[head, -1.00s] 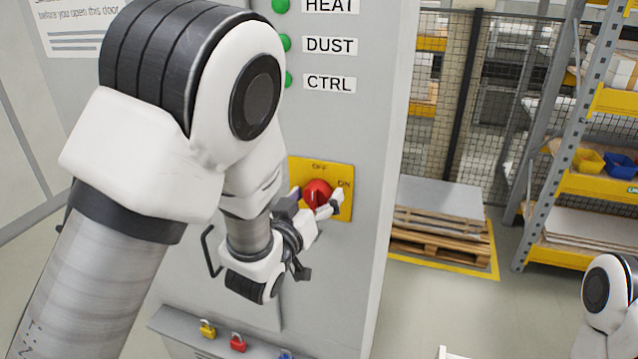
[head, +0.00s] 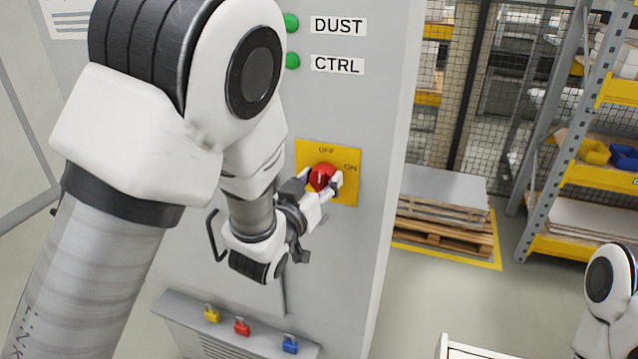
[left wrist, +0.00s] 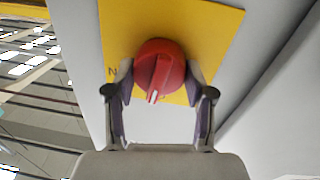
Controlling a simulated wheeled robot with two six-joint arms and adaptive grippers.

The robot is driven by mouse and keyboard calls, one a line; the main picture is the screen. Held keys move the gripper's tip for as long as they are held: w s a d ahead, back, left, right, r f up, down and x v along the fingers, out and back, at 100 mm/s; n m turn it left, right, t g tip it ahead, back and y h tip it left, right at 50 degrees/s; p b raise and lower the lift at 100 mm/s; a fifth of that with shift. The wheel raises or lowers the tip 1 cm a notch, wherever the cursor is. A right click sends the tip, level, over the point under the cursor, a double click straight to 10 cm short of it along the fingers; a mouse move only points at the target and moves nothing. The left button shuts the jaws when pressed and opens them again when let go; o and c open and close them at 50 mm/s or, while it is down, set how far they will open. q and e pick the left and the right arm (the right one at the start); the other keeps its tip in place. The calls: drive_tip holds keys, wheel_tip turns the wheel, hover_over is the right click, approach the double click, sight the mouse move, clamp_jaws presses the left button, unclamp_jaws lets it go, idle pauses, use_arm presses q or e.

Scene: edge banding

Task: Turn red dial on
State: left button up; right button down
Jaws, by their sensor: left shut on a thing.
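The red dial (head: 322,177) sits on a yellow plate (head: 345,192) on the grey cabinet front. The plate reads OFF at the top and ON at the upper right. My left gripper (head: 324,184) is shut on the dial, with a finger on each side. In the left wrist view, the red dial (left wrist: 160,68) lies between the fingertips of my left gripper (left wrist: 160,88). A white mark on its ridge points toward the bottom of that view. The fingers cover parts of the plate lettering. My right gripper is out of view.
Green lamps labelled DUST and CTRL (head: 292,61) are above the plate. A ledge (head: 240,318) below holds yellow, red and blue padlocks. A pallet of boards (head: 440,215) and a shelf rack (head: 555,130) stand to the right. Open floor lies between.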

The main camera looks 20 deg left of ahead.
use_arm(q)
drive_tip(key=m+b, duration=0.3)
drive_tip(key=m, duration=0.1)
drive_tip(key=shift+d+f, duration=0.1)
drive_tip(key=m+b, duration=0.3)
drive_tip(key=m, duration=0.1)
drive_tip(key=shift+d+g, duration=0.1)
drive_tip(key=shift+g, duration=0.2)
drive_tip(key=m+b, duration=0.4)
drive_tip(key=m, duration=0.2)
drive_tip(key=shift+d+y, duration=0.1)
drive_tip(key=shift+y, duration=0.3)
drive_tip(key=shift+r+m+b, duration=0.25)
drive_tip(key=shift+m+b, duration=0.6)
drive_tip(key=shift+m, duration=0.15)
drive_tip(key=o, duration=1.1)
drive_tip(key=shift+o, duration=0.4)
drive_tip(key=shift+w+f, duration=0.15)
drive_tip(key=shift+w, duration=0.05)
